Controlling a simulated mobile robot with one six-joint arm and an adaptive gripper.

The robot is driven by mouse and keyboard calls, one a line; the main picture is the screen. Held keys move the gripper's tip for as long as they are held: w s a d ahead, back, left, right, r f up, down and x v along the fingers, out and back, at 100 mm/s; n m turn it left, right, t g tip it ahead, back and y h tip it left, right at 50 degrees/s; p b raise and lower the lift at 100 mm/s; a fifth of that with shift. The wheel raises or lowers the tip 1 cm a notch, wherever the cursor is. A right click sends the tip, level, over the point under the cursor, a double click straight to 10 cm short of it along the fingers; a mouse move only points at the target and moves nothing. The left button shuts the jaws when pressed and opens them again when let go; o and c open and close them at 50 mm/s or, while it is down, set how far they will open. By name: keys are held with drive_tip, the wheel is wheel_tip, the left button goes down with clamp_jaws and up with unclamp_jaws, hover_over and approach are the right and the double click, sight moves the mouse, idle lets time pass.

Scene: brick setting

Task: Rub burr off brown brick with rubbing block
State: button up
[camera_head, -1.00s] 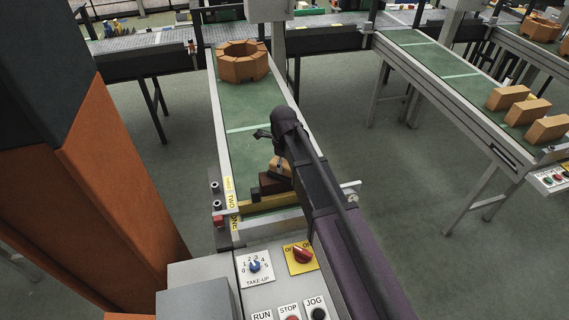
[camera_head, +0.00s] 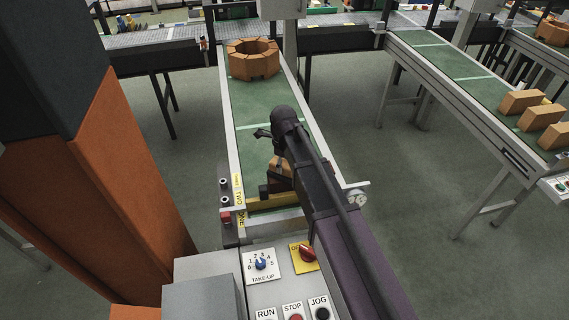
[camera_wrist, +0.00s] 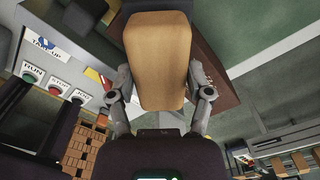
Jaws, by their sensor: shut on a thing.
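My gripper (camera_wrist: 163,98) is shut on a tan block with rounded edges, which I take to be the rubbing block (camera_wrist: 158,50); one finger is on each side of it. The dark brown brick (camera_wrist: 212,70) lies just beyond the block in the wrist view, partly hidden by it. In the head view the brown brick (camera_head: 278,184) sits at the near end of the green belt, and the tan block (camera_head: 280,167) is right at it under my gripper (camera_head: 277,150). My arm hides part of both. I cannot tell whether they touch, and no burr can be made out.
A yellow bar (camera_head: 272,202) crosses the belt's near end. A ring of orange bricks (camera_head: 253,58) stands farther up the green belt (camera_head: 256,100). A control panel (camera_head: 278,270) is in front. Tan bricks (camera_head: 543,115) lie on another conveyor at right.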

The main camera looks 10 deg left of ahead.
drive_tip(key=shift+d, duration=0.1)
drive_tip(key=shift+w+d, duration=0.35)
drive_tip(key=shift+d, duration=0.35)
drive_tip(key=shift+w+d, duration=0.3)
drive_tip(key=shift+d, duration=0.4)
drive_tip(key=shift+w+d, duration=0.1)
drive_tip(key=shift+d, duration=0.05)
drive_tip(key=shift+w+d, duration=0.35)
drive_tip(key=shift+d, duration=0.25)
drive_tip(key=shift+w+d, duration=0.3)
drive_tip(key=shift+d, duration=0.3)
drive_tip(key=shift+d, duration=0.1)
drive_tip(key=shift+w+d+f, duration=0.1)
drive_tip(key=shift+w+d, duration=0.2)
drive_tip(key=shift+d, duration=0.4)
drive_tip(key=shift+w+d, duration=0.3)
drive_tip(key=shift+d, duration=0.35)
drive_tip(key=shift+w+d, duration=0.4)
drive_tip(key=shift+d, duration=0.3)
drive_tip(key=shift+w+d, duration=0.35)
drive_tip(key=shift+d, duration=0.3)
